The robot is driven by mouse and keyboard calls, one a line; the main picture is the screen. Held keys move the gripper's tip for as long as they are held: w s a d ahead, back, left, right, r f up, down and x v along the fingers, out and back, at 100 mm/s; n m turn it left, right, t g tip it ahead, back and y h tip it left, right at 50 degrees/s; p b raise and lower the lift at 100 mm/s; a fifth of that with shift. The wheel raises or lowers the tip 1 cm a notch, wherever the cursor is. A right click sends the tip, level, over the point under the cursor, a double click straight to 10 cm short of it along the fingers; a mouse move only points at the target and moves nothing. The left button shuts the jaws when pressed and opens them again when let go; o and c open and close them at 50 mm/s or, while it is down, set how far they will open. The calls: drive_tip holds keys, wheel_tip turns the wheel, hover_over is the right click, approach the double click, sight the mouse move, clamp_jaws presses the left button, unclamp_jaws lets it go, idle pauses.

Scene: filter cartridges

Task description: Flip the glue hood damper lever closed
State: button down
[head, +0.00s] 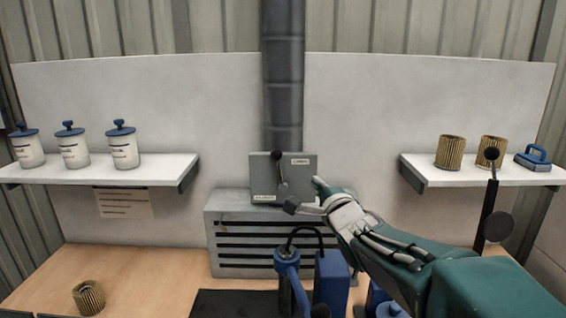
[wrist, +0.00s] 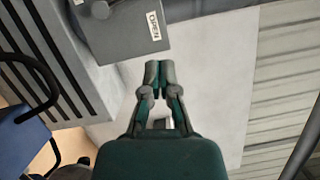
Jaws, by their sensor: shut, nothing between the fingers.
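The damper lever (head: 281,171) is on a grey box (head: 262,176) at the foot of the dark duct. It has a black knob at its top end and stands nearly upright, leaning slightly left. A small label (head: 299,161) is at the box's upper right and another (head: 264,198) at its lower left. In the wrist view the box (wrist: 125,35) is at the top, with a label reading OPEN (wrist: 153,25). My gripper (wrist: 160,72) is shut and empty. In the head view my gripper (head: 300,204) is just right of and below the lever, apart from its knob.
A slatted grey hood (head: 235,262) stands under the box. Blue equipment with a black hose (head: 290,268) is in front of it. Shelves hold lidded jars (head: 72,150) left, and filter cartridges (head: 450,152) and a blue tool (head: 533,158) right.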

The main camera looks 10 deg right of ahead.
approach(280, 171)
drive_tip(key=w+d+r, duration=0.3)
drive_tip(key=w, duration=0.2)
drive_tip(key=shift+w+a+r, duration=0.2)
drive_tip(key=shift+w+a, duration=0.3)
drive_tip(key=shift+a, duration=0.05)
drive_tip(key=shift+w+a+r, duration=0.2)
drive_tip(key=shift+w+a, duration=0.25)
drive_tip(key=shift+a, duration=0.1)
drive_tip(key=shift+w+a, duration=0.15)
drive_tip(key=shift+a, duration=0.2)
drive_tip(key=shift+d, duration=0.1)
drive_tip(key=shift+r+n, duration=0.1)
drive_tip(key=shift+n, duration=0.2)
